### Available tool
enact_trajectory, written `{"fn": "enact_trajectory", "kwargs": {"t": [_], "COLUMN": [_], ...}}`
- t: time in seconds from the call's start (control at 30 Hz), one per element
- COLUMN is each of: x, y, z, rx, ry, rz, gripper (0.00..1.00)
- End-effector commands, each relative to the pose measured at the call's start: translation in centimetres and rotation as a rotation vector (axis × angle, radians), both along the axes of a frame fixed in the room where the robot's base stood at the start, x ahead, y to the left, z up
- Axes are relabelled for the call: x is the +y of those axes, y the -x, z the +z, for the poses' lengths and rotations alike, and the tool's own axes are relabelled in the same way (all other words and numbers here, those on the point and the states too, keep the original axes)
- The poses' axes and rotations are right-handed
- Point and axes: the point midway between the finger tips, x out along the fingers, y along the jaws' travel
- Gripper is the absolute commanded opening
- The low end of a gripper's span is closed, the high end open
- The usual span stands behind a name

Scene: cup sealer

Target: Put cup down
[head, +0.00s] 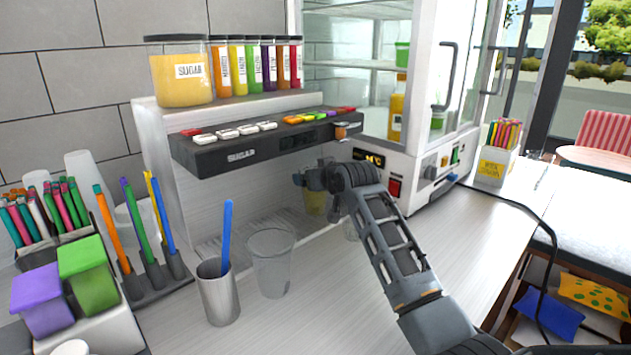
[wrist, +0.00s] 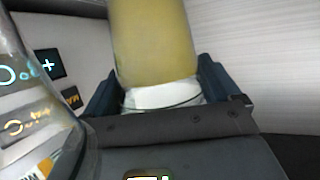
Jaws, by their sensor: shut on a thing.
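My gripper (head: 312,181) is shut on a clear cup with yellow contents (head: 315,204), in front of the sugar dispenser (head: 240,152) and below its row of buttons. In the wrist view the yellow-filled cup (wrist: 152,45) stands between the two dark fingers of my gripper (wrist: 160,90), with a pale band near the fingers. The cup's base is not clear in the head view, so I cannot tell whether it touches the surface below.
An empty clear cup (head: 271,266) and a metal tumbler with a blue stick (head: 218,294) stand on the counter (head: 360,310) to the left. Another clear cup (wrist: 35,115) is close by in the wrist view. A glass-fronted cabinet (head: 400,90) stands behind right.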

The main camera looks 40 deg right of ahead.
Motion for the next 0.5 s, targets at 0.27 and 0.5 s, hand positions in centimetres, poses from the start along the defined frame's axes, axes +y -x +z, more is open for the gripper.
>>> {"fn": "enact_trajectory", "kwargs": {"t": [0.27, 0.5], "x": [0.02, 0.04], "y": [-0.01, 0.00], "z": [-0.04, -0.19], "rx": [-0.003, 0.000], "ry": [0.001, 0.000], "rz": [0.000, 0.000], "gripper": [0.45, 1.00]}}
